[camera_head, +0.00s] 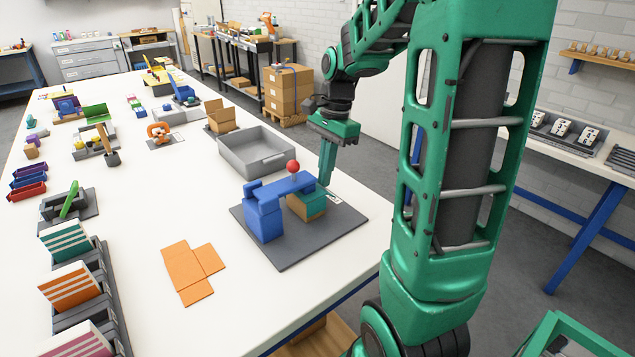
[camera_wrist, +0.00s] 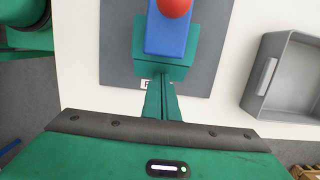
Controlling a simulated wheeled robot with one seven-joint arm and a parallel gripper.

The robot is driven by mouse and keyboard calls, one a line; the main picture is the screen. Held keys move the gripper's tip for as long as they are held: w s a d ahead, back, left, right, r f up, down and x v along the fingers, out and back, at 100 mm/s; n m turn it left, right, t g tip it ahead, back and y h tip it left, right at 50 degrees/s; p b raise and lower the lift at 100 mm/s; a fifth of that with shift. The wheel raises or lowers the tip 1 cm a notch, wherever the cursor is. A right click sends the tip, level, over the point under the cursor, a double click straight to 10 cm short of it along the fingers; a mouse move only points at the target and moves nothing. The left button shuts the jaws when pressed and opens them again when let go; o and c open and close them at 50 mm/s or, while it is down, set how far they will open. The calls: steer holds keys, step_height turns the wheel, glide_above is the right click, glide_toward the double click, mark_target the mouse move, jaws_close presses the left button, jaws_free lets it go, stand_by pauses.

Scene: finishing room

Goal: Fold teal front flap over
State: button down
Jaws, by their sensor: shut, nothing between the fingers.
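A small tan box (camera_head: 303,207) with a teal panel (camera_head: 319,195) on its right side sits on a dark grey mat (camera_head: 290,250). In the wrist view, the teal panel (camera_wrist: 160,70) shows around the end of a blue arm (camera_wrist: 166,38). That blue arm (camera_head: 282,187) reaches across the box top from a blue block (camera_head: 263,217) and carries a red ball (camera_head: 293,167). My gripper (camera_head: 325,182) is shut and empty, pointing down beside the teal side. In the wrist view its fingers (camera_wrist: 161,88) overlap the teal edge; I cannot tell whether they touch.
A grey open bin (camera_head: 255,152) stands behind the mat. A flat orange cross-shaped sheet (camera_head: 190,270) lies to the left on the white table. A small label (camera_head: 333,198) sits on the mat near the box. The table between mat and left-hand racks (camera_head: 95,275) is mostly clear.

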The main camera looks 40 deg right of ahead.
steer(key=shift+f, duration=0.45)
steer(key=shift+a+f, duration=0.1)
stand_by(0.4)
steer(key=shift+a+f, duration=0.1)
steer(key=shift+f, duration=0.1)
steer(key=shift+a, duration=0.15)
stand_by(0.4)
steer(key=shift+a+f, duration=0.2)
steer(key=shift+a, duration=0.1)
steer(key=shift+d, duration=0.15)
stand_by(0.6)
steer(key=shift+d, duration=0.9)
step_height(320, 180, up, 8)
stand_by(0.4)
